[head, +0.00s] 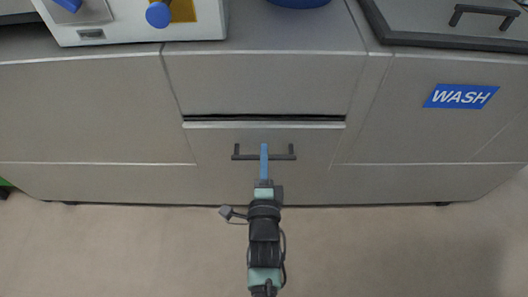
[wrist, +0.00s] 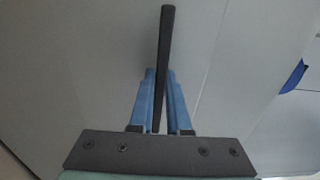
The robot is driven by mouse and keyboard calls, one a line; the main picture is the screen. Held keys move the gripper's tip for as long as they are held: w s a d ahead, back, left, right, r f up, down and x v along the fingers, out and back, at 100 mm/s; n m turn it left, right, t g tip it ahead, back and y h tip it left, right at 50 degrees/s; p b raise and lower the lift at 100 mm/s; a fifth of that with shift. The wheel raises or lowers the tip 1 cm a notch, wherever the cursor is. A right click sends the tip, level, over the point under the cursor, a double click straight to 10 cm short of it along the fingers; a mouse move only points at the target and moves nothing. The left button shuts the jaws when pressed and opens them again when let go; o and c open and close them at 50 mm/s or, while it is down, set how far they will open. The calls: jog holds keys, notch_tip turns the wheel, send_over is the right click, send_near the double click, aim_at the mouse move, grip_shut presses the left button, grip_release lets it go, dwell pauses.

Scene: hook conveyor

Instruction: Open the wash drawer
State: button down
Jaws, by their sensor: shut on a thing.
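The drawer (head: 225,138) is a grey front panel low in the middle of the counter. A dark gap runs along its top edge. A black bar handle (head: 243,157) is fixed across the front. My gripper (head: 264,152) reaches to the middle of the handle with blue fingers. In the wrist view the dark handle bar (wrist: 166,45) runs between the two blue fingers (wrist: 160,95), which are shut on it. The fingers hide the handle's middle in the head view.
A blue WASH sign (head: 461,96) is on the counter front to the right. A lid with a black handle (head: 485,11) lies on top at the right. A white box with a blue knob (head: 158,14) stands at the top left. The floor (head: 120,250) in front is clear.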

jog(key=s+p, duration=0.6)
jog(key=s, duration=2)
jog(key=shift+s, duration=0.3)
jog(key=c, duration=0.9)
grip_release()
jog(key=shift+s, duration=0.1)
jog(key=s+p, duration=0.1)
jog(key=s, duration=1.1)
jog(key=shift+s, duration=0.4)
